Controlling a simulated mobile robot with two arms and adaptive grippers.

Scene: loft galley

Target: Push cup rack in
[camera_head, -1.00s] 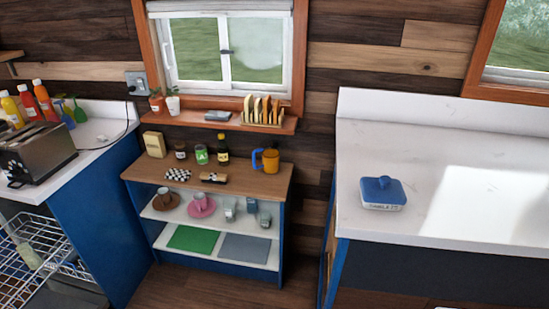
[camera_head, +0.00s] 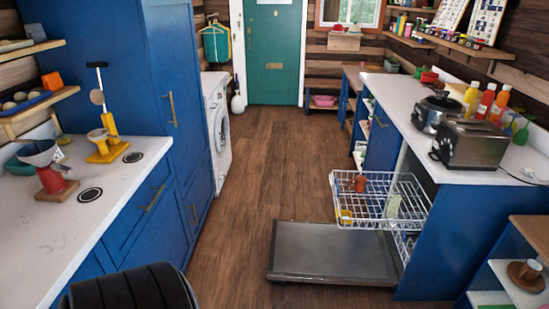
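The cup rack looks to be the white wire upper rack (camera_head: 345,190) of the open dishwasher. It stands pulled out to the left from under the right counter, above the lowered door (camera_head: 320,255). A reddish-brown item (camera_head: 360,183) and a pale green item (camera_head: 393,205) show in or through its wires. Part of a lower wire rack (camera_head: 408,243) shows beneath, near the cabinet. Neither gripper shows, and nothing of mine is seen touching the rack.
The wooden floor (camera_head: 250,180) is clear between the left counter (camera_head: 60,225) and the dishwasher door. A toaster (camera_head: 468,145) and several bottles stand on the right counter. A low shelf unit (camera_head: 535,235) stands at the right edge. A green door (camera_head: 274,60) is at the back.

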